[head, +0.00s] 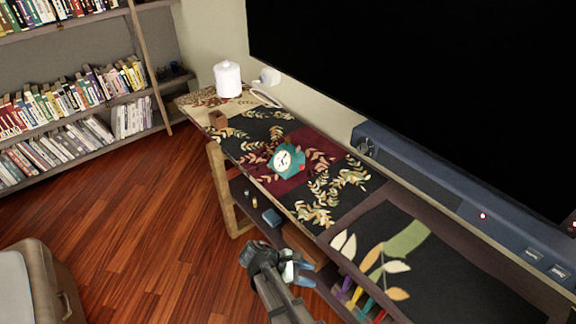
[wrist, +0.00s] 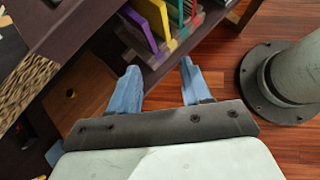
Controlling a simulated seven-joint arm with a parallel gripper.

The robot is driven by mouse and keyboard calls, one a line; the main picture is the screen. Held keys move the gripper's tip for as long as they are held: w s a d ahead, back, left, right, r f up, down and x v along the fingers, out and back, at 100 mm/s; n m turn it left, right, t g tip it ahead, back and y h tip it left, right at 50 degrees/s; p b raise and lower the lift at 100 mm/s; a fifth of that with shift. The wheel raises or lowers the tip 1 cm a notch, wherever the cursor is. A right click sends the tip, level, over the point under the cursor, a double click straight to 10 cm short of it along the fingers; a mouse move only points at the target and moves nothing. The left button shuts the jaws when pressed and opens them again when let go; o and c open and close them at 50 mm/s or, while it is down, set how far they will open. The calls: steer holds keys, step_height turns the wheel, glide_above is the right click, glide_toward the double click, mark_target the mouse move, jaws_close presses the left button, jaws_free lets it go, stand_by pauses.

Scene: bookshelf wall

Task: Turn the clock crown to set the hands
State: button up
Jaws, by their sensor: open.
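A teal clock (head: 287,161) with a round white face stands on the patterned top of the long console. Its dark hands show faintly in the head view, but I cannot make out the crown. My gripper (head: 292,272) is in front of the console, at the picture's lower middle, well apart from the clock. In the wrist view my gripper (wrist: 158,82) has its two blue fingers spread, with nothing between them. The clock is not in the wrist view.
The console (head: 378,190) has an open shelf below with colourful upright books (head: 358,297). A large black screen (head: 430,85) hangs behind.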

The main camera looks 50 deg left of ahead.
steer(key=w+a+r+m+g+y, duration=0.1)
steer(key=a+r, duration=0.3)
steer(key=a, duration=0.3)
steer(key=w+a+r+m+y, duration=0.1)
steer(key=w+a+r+m, duration=0.1)
steer(key=a+r, duration=0.35)
steer(key=w+a+r+m+g+y, duration=0.1)
steer(key=a+r, duration=0.2)
steer(key=a, duration=0.6)
steer(key=w+a+r+m+g+y, duration=0.1)
steer(key=w+a+r+y, duration=0.1)
steer(key=w+a+r, duration=0.65)
steer(key=w+a+r+m+g+y, duration=0.1)
steer(key=w+a+r+m+y, duration=0.15)
steer(key=a+r, duration=1.15)
steer(key=n+g+h, duration=0.1)
steer(key=n+g, duration=0.3)
steer(key=n, duration=0.3)
glide_toward(287, 138)
step_height(287, 138, down, 9)
steer(key=shift+w+r, duration=0.1)
steer(key=shift+r, duration=0.05)
jaws_close()
